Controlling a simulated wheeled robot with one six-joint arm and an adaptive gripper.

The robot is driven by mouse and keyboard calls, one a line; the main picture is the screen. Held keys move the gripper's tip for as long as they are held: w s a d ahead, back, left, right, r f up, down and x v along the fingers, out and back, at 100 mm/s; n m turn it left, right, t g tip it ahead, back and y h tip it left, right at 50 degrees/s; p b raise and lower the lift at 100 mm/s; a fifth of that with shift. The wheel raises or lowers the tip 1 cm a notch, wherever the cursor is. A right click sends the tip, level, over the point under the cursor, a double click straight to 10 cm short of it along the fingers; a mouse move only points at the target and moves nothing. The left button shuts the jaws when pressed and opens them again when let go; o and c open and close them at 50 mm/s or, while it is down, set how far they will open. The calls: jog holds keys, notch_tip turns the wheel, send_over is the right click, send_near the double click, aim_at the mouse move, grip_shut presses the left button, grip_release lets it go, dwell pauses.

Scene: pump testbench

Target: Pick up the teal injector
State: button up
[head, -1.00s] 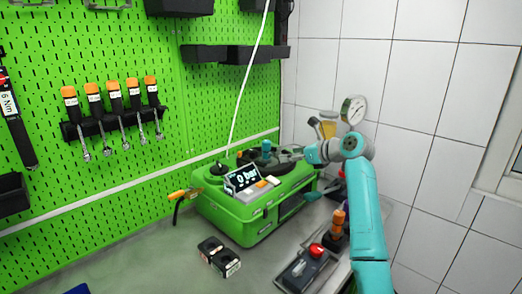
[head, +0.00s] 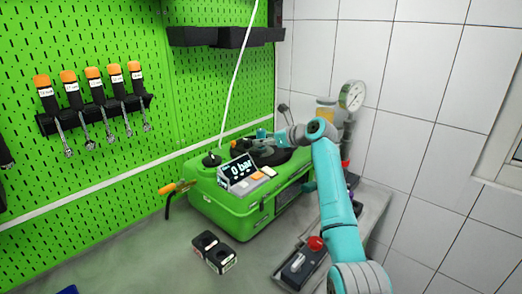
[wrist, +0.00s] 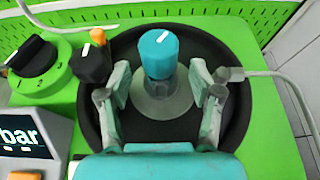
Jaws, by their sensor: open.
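The teal injector (wrist: 158,55) stands upright in the wrist view, a teal cap with a white mark above a clear, see-through base. It sits in a round black tray (wrist: 240,105) on top of the green pump case (head: 225,205). My gripper (wrist: 160,88) is open, with one finger to the left and one to the right of the injector. A gap shows between each finger and the injector, and nothing is held. In the head view, my gripper (head: 277,137) is at the top of the case, beside the small teal cap of the injector (head: 261,133).
A black knob with an orange top (wrist: 95,60) stands close left of my left finger. A large black knob (wrist: 32,57) and the bar display (head: 237,170) are further left. A white cable (wrist: 270,75) runs at the right. The gauge (head: 352,95) stands behind my arm.

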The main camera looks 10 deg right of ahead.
jog(key=shift+x, duration=1.15)
grip_shut()
jog(key=shift+r, duration=0.1)
